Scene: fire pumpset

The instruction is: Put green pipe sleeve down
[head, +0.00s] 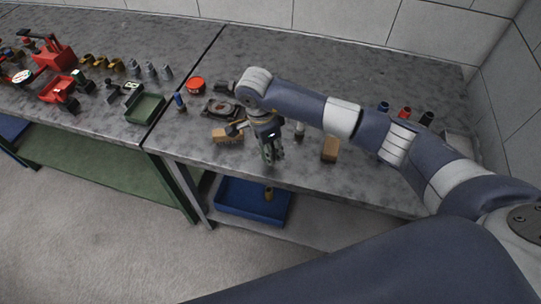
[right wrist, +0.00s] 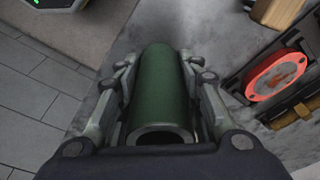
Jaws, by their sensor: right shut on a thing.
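The green pipe sleeve (right wrist: 160,85) fills the middle of the right wrist view, a dark green hollow tube with its open end facing the camera. My right gripper (right wrist: 160,100) is shut on it, with a finger along each side. In the head view my right gripper (head: 272,152) points down near the front edge of the right workbench (head: 330,75). The sleeve is small and hard to tell from the fingers there. I cannot tell the gap between the sleeve and the bench top. My left gripper is not in view.
Wooden blocks (head: 330,149) (head: 222,136) stand either side of the gripper. A red round part (head: 196,85) and a dark flat part (head: 221,108) lie behind left. Coloured cylinders (head: 404,113) stand right. A blue tray (head: 236,207) sits below. The bench's back middle is clear.

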